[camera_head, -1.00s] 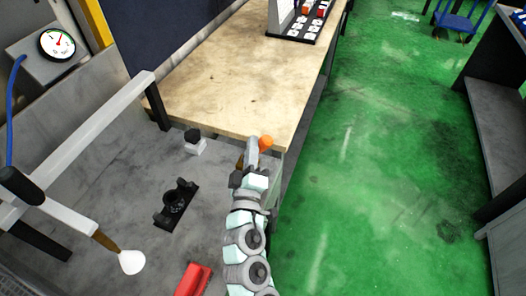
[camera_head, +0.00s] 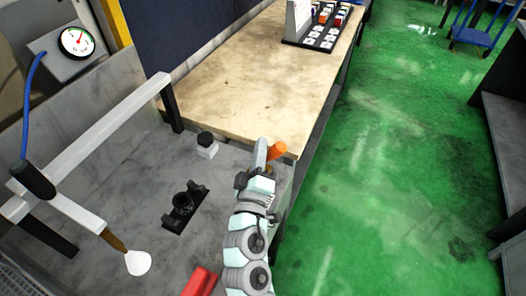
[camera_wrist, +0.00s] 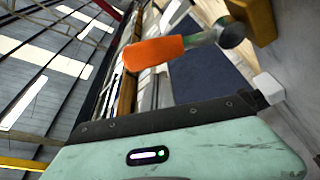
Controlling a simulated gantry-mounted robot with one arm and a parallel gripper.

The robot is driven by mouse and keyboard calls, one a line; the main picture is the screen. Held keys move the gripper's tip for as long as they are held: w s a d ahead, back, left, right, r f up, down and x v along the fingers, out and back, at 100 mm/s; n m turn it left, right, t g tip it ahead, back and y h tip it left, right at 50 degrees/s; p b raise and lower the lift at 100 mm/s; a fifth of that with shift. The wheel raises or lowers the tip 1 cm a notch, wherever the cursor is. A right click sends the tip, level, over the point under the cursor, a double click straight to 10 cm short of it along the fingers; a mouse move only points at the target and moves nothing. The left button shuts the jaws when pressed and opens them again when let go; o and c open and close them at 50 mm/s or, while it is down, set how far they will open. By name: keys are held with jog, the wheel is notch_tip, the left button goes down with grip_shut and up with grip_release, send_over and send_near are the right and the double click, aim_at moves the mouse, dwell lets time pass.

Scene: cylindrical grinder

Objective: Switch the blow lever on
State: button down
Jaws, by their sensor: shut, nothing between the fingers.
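The blow lever has an orange handle (camera_head: 278,149) and shows at the front corner of the wooden bench, just right of my gripper (camera_head: 260,155). In the wrist view, its orange grip (camera_wrist: 153,54) points left from a metal shank that meets a brass-coloured body (camera_wrist: 256,20) at the upper right. My gripper is shut and empty. In the wrist view, its pale fingertip (camera_wrist: 268,88) is below the lever, with a visible gap between them in the picture. Whether they touch in depth is unclear.
A pressure gauge (camera_head: 77,41) with a blue hose is at the upper left. A white beam (camera_head: 95,135), a black fixture (camera_head: 184,205), a small black-and-white block (camera_head: 206,145) and a red part (camera_head: 200,282) are on the grey machine. The wooden bench (camera_head: 235,75) is mostly clear.

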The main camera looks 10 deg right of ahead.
jog(key=s+a, duration=0.4)
jog(key=s, duration=0.4)
jog(key=shift+s+f, duration=0.25)
jog(key=shift+s, duration=0.1)
